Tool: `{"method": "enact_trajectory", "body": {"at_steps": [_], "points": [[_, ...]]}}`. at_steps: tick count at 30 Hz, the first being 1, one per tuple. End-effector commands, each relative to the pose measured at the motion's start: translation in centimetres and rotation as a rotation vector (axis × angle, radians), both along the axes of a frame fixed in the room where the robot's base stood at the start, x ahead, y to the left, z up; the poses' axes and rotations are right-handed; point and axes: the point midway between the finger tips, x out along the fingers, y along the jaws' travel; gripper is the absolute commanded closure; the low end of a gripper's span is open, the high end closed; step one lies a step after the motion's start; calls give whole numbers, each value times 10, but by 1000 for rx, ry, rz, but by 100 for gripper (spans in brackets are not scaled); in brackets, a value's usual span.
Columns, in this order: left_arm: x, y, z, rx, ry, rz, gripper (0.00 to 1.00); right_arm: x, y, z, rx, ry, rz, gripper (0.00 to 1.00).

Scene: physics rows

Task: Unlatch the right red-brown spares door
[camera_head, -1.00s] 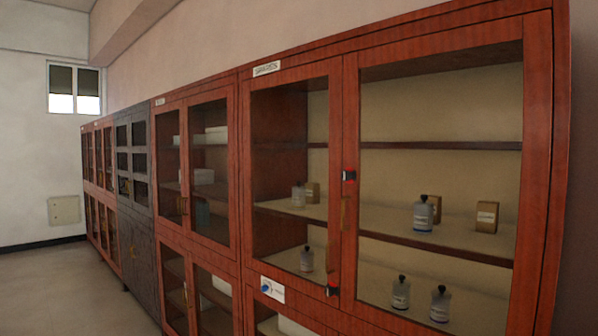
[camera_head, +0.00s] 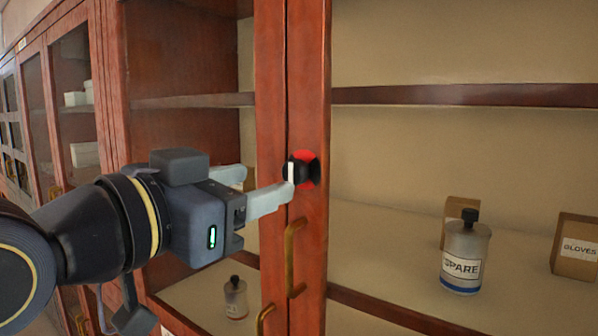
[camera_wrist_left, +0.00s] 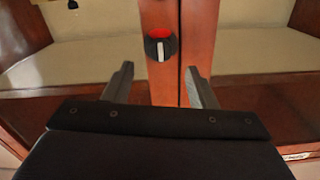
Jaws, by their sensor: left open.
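The right red-brown door's frame (camera_head: 311,63) stands shut beside the left door's frame (camera_head: 270,63). A black turning latch (camera_head: 303,171) with a white line and a red patch behind it sits on the right door's frame. The white line looks upright. The latch also shows in the left wrist view (camera_wrist_left: 160,49). My left gripper (camera_head: 268,182) is open, its fingers pointing at the latch. In the wrist view the latch lies ahead, between the two fingers; whether a finger touches it I cannot tell. My right gripper is not in view.
A brass handle (camera_head: 294,258) is on the right door below the latch, with another handle (camera_head: 264,320) lower left. Behind the glass stand a spare bottle (camera_head: 464,255) and a gloves box (camera_head: 577,247). More cabinets (camera_head: 60,110) run off to the left.

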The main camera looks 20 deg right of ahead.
Motion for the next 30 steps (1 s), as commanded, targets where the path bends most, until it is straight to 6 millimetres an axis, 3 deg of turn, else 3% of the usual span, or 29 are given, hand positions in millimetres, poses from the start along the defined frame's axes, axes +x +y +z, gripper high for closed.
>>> {"method": "enact_trajectory", "body": {"at_steps": [12,24,30], "points": [[38,-48,1,1,3,0,49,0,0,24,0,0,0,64],[45,-55,-1,0,3,3,49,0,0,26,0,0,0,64],[45,-55,-1,0,3,3,73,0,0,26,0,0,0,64]]}}
